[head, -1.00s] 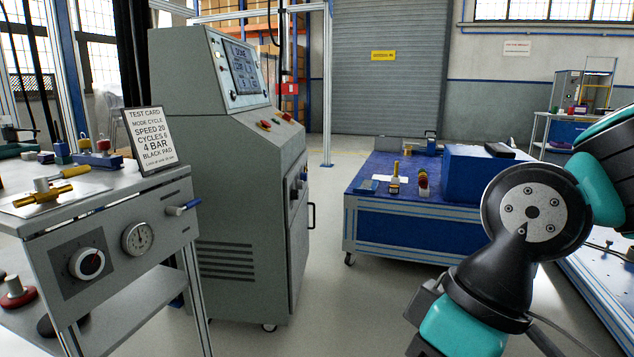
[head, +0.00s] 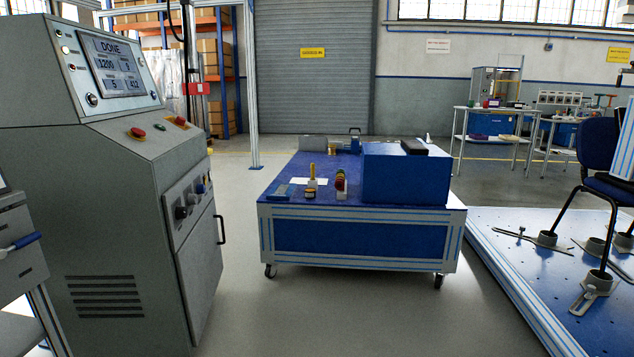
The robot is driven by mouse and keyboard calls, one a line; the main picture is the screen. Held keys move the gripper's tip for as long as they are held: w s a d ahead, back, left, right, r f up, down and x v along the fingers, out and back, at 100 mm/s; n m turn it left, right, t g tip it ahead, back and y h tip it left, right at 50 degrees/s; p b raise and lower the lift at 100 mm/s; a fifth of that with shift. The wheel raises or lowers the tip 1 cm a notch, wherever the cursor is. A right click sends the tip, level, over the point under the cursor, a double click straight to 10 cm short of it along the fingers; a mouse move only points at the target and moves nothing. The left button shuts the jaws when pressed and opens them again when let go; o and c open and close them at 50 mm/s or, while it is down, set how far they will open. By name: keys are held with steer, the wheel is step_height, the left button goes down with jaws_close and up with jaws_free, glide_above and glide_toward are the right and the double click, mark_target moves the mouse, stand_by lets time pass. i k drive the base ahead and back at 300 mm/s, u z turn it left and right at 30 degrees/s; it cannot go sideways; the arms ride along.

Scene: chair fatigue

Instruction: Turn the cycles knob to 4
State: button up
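The grey control cabinet (head: 110,215) stands at the left. Its tilted screen (head: 112,65) reads DONE, with 1200, 5 and 412 among smaller figures. Several small knobs sit on the front panel (head: 190,205), seen at a steep angle: a dark knob (head: 181,212), another (head: 193,199) and a blue one (head: 200,189) near the far end. Their labels and pointer positions are too small to read, so I cannot tell which is the cycles knob or where it points. My gripper is not in view.
A blue-topped cart (head: 360,235) with a blue box (head: 405,177) stands ahead. A bench corner (head: 20,245) with a blue-handled lever cuts in at the left. A perforated platform (head: 540,270) holds a chair (head: 605,185) at the right. The floor between cabinet and cart is clear.

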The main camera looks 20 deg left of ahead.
mark_target(201, 188)
steer(key=z, duration=0.5)
steer(key=i, duration=1.45)
steer(key=u, duration=2.4)
steer(key=i, duration=0.35)
steer(key=z, duration=1.2)
steer(key=i, duration=1.35)
steer(key=u, duration=0.55)
steer(key=i, duration=0.65)
steer(key=u, duration=0.65)
